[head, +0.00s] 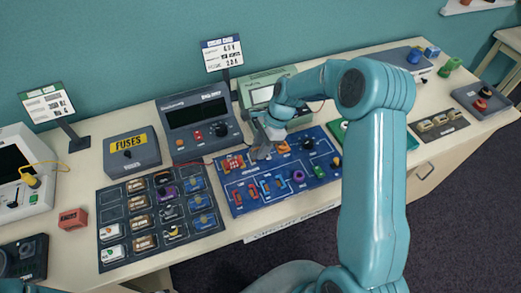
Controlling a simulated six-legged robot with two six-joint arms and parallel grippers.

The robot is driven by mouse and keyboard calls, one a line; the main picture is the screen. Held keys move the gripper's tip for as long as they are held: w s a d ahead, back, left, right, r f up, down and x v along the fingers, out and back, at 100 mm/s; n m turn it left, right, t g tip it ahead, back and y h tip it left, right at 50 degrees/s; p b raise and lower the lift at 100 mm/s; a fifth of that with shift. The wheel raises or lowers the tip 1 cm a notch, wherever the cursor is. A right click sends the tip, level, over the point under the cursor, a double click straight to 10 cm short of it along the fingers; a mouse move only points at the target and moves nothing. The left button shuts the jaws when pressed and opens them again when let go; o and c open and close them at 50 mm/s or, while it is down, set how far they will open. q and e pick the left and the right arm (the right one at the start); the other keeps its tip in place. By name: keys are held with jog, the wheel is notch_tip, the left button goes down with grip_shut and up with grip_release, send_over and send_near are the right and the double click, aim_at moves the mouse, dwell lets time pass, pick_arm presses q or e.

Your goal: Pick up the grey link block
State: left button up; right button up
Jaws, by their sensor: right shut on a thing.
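My right gripper (261,151) is over the upper middle of the blue circuit board (238,205), fingers pointing down. It is shut on a small grey piece that appears to be the grey link block. The fingers hide most of that piece, and I cannot tell whether it touches the board. Red, orange, blue, purple and green parts sit on the board around the gripper.
A dark tray (154,183) of several small blocks lies left of the board. Behind stand a fuse box (133,158), a dark meter (197,143) and a pale green device (262,84). A red block (72,219) lies on the left tabletop.

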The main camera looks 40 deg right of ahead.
notch_tip(320, 180, up, 21)
jog(key=p, duration=0.2)
jog(key=shift+r, duration=0.15)
dwell(0.3)
jog(key=shift+w, duration=0.1)
dwell(0.5)
